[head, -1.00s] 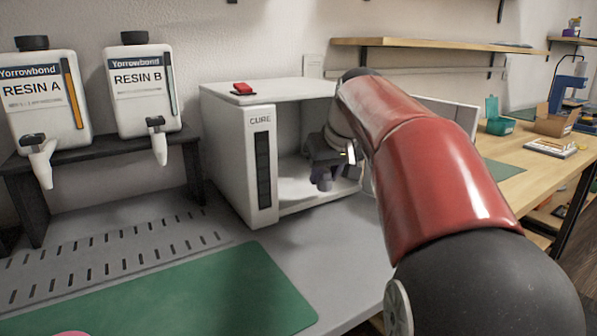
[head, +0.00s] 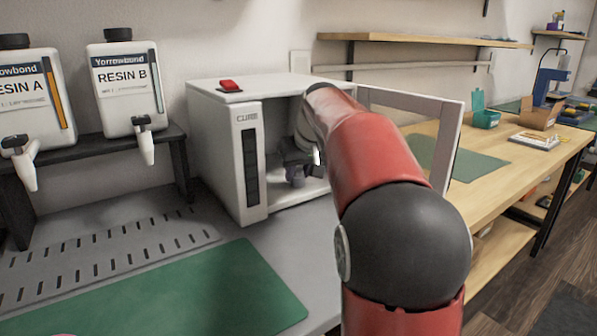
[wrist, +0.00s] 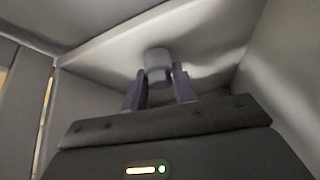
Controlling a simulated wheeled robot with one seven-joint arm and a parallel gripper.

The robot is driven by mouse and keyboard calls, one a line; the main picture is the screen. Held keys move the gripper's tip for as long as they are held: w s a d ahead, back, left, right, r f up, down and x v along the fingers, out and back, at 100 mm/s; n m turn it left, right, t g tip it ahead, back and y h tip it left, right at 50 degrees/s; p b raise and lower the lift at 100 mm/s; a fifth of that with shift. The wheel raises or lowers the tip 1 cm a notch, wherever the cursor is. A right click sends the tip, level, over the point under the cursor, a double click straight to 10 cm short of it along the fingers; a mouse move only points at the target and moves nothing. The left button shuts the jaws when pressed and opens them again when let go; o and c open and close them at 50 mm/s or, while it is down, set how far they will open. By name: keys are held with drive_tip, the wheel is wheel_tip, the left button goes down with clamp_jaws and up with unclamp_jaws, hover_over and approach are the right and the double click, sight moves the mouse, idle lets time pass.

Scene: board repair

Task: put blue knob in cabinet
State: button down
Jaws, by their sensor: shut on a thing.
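The cabinet (head: 219,155) is a white box marked CURE on the bench, with its door (head: 452,150) swung open to the right. My gripper (head: 298,181) is inside the cabinet's opening. In the wrist view my gripper (wrist: 159,78) is shut on a small round knob (wrist: 157,58), which looks grey-blue in the dim light. The knob sits between the dark fingertips, with pale cabinet walls around it. I cannot tell whether it touches the cabinet floor. In the head view my arm hides part of the opening, and the knob is hard to make out.
A red button (head: 230,85) sits on the cabinet top. Resin bottles (head: 126,90) stand on a dark rack (head: 180,150) at the left. A green mat (head: 215,290) lies on the grey bench in front. A wooden bench (head: 500,155) stands at the right.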

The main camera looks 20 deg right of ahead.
drive_tip(key=shift+f, duration=0.2)
drive_tip(key=c, duration=1.1)
unclamp_jaws()
drive_tip(key=shift+s+r, duration=0.1)
drive_tip(key=shift+r, duration=0.4)
drive_tip(key=p+v, duration=0.1)
drive_tip(key=v, duration=1)
drive_tip(key=shift+s+r, duration=0.15)
drive_tip(key=shift+s, duration=0.05)
drive_tip(key=shift+s, duration=0.1)
